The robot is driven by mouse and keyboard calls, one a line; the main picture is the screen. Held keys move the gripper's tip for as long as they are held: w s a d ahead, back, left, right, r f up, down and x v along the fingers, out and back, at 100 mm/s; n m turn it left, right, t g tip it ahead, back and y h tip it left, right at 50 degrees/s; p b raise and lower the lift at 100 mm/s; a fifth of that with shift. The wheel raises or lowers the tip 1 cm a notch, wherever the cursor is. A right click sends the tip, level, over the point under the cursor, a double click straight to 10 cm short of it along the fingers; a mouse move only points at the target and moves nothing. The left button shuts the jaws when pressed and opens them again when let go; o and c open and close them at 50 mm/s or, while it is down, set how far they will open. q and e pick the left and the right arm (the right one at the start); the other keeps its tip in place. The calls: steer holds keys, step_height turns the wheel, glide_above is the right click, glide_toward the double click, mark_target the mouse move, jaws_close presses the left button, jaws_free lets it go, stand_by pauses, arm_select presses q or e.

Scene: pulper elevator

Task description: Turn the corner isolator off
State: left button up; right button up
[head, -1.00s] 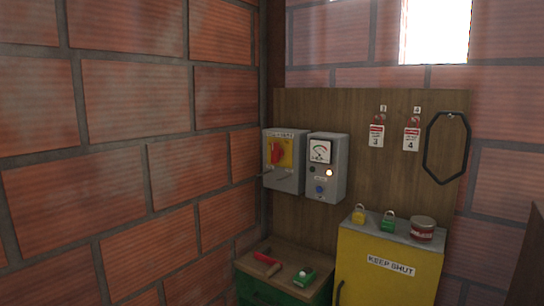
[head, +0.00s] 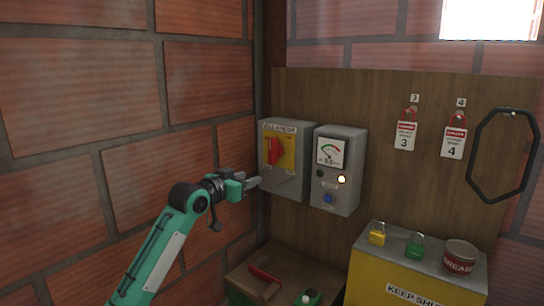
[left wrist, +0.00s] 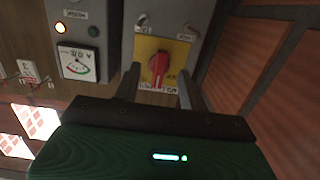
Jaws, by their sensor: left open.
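The corner isolator (head: 282,160) is a grey box on the wooden board, close to the brick corner. It has a yellow plate and a red rotary handle (head: 275,151), which looks roughly upright. My left gripper (head: 256,183) is just left of and below the handle in the head view. In the left wrist view the red handle (left wrist: 158,69) appears between and beyond the two open fingers (left wrist: 160,85), with no contact that I can see. The wrist picture is upside down. My right gripper is not in view.
A grey meter box (head: 338,170) with a dial, a lit lamp and a blue button is just right of the isolator. Tags 3 and 4, a black ring (head: 502,155) and a yellow cabinet (head: 415,262) with padlocks and a tin (head: 461,257) are farther right. A low green-sided bench (head: 240,280) is below.

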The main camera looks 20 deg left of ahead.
arm_select(q)
steer(key=t, duration=0.1)
glide_toward(270, 145)
steer(key=v, duration=0.2)
steer(key=shift+h, duration=0.3)
steer(key=p+x, duration=0.5)
steer(key=x, duration=0.6)
steer(key=shift+w, duration=0.4)
steer(key=shift+w+d+f, duration=0.15)
steer(key=shift+w+d, duration=0.05)
steer(key=shift+w, duration=0.4)
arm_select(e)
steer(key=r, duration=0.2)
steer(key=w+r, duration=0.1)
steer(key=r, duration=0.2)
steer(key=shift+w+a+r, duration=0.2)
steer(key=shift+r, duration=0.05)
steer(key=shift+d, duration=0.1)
